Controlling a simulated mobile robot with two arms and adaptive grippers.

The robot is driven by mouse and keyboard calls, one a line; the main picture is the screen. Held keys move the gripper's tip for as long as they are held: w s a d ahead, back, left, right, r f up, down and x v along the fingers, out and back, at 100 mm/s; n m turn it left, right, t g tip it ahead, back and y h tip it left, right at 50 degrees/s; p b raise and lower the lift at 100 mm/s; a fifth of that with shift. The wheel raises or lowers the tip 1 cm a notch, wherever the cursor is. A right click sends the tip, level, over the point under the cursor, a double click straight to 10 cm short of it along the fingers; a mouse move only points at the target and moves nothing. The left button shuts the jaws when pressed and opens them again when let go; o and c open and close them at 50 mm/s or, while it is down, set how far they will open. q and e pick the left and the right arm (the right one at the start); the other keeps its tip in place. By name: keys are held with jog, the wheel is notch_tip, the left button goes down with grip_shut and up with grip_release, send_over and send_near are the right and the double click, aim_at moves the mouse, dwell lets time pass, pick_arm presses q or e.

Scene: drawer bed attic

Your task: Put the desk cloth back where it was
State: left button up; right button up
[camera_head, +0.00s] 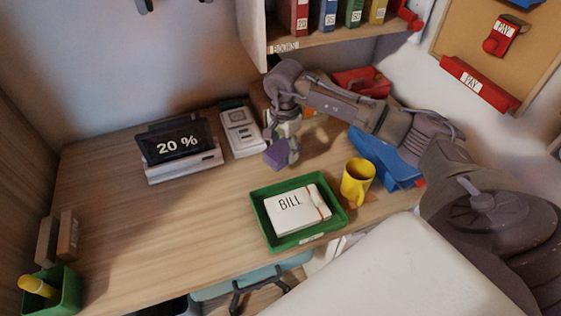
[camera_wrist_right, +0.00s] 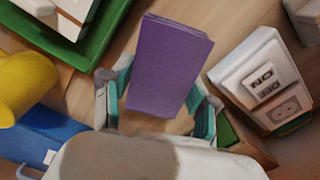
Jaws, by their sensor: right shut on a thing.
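A purple cloth-like block (camera_head: 276,154), likely the desk cloth, is in my right gripper (camera_head: 284,148) over the back middle of the desk. In the right wrist view the purple piece (camera_wrist_right: 166,62) lies between the two teal-padded fingers, and the gripper is shut on it. In the head view it appears a little above the wooden desk (camera_head: 215,200); whether it touches the surface I cannot tell. My left gripper is not in view.
A green tray (camera_head: 262,222) with a BILL paper stack (camera_head: 296,208) and a yellow mug (camera_head: 357,181) stand in front. A blue bin (camera_head: 385,160) is right. The desk's left middle is clear.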

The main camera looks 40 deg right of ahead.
aim_at(280, 158)
jog(key=shift+w+a+f, duration=0.3)
jog(key=shift+w+f, duration=0.1)
jog(key=shift+w, duration=0.15)
notch_tip(280, 158, down, 3)
jog(key=shift+f+b, duration=0.2)
jog(key=shift+b, duration=1.05)
jog(key=shift+f, duration=0.3)
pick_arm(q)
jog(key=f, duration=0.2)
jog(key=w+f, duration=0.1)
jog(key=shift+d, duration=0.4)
pick_arm(e)
jog(key=shift+r, duration=0.1)
jog(key=o, duration=1)
jog(key=shift+f, duration=0.2)
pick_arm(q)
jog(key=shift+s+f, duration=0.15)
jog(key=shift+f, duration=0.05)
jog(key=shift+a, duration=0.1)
